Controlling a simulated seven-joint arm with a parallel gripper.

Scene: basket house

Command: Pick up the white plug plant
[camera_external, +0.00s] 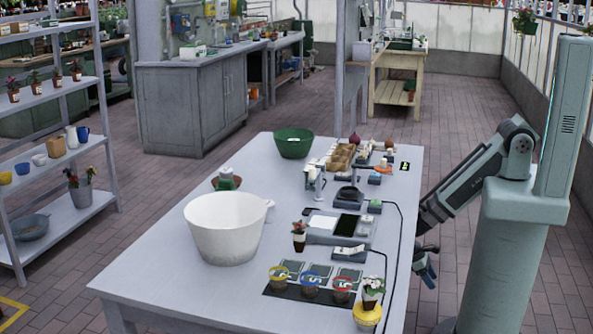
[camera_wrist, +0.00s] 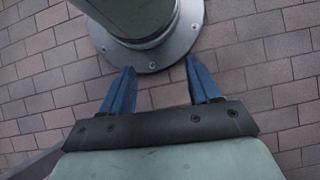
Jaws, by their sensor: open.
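A small potted plant with white flowers (camera_external: 373,290) stands at the near right corner of the table, above or on a yellow pot (camera_external: 367,317); I cannot tell how the two touch. Another small potted plant, with reddish and white leaves (camera_external: 299,236), stands further back near the table's middle. My gripper (camera_external: 430,268) hangs beside the table's right edge, below the tabletop and apart from both plants. In the wrist view my gripper (camera_wrist: 155,90) shows two blue fingers spread apart, with nothing between them but brick floor and my round base.
The table (camera_external: 165,270) holds a large white basin (camera_external: 225,228), a green bowl (camera_external: 294,143) and a black mat with several small pots (camera_external: 310,290). A black cable (camera_external: 400,230) runs along the right side. A scale-like device (camera_external: 340,224) stands mid-table. The near left tabletop is clear.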

